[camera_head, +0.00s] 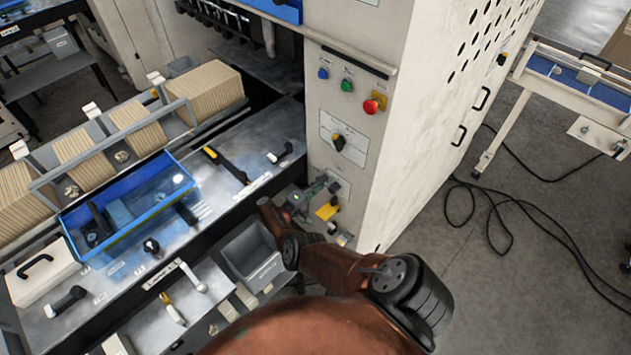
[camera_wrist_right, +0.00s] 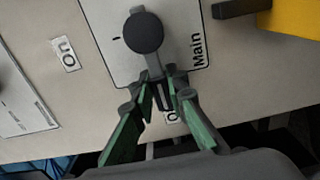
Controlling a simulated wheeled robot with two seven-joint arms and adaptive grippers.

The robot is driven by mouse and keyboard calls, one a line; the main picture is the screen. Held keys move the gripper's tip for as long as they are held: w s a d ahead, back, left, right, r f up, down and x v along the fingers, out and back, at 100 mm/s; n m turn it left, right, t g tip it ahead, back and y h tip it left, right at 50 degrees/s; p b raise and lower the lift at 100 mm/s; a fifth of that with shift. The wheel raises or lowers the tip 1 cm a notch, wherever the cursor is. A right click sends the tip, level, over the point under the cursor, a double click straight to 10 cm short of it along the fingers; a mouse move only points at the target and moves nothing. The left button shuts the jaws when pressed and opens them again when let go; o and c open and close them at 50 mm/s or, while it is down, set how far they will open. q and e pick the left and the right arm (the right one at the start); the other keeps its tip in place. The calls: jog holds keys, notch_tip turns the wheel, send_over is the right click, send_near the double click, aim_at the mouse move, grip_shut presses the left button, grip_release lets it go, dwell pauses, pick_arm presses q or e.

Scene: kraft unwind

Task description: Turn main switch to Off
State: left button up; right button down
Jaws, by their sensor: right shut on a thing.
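The main switch (camera_wrist_right: 143,33) shows in the right wrist view as a dark round knob with a lever, on a pale plate marked "Main". Its lever points down in that view, toward a small label whose text is partly hidden by my fingers. A label reading "On" (camera_wrist_right: 66,53) sits to the left of the plate. My right gripper (camera_wrist_right: 160,88) is shut on the lever, with its green-sided fingers on either side of it. In the head view the right gripper (camera_head: 312,194) is at the lower part of the cabinet front and hides most of the switch. My left gripper is out of view.
Above are a black rotary selector (camera_head: 338,142), a red button (camera_head: 373,104), a green button (camera_head: 347,86) and a blue button (camera_head: 323,73). A yellow part (camera_head: 327,211) sits close beside the gripper. A grey bin (camera_head: 252,255) stands left, and cables (camera_head: 497,205) lie on the floor right.

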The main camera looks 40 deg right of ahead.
jog(key=shift+a+f, duration=0.1)
jog(key=shift+f, duration=0.05)
jog(key=c, duration=1.9)
grip_release()
jog(key=a, duration=1.2)
jog(key=shift+s, duration=0.3)
jog(key=shift+d, duration=0.1)
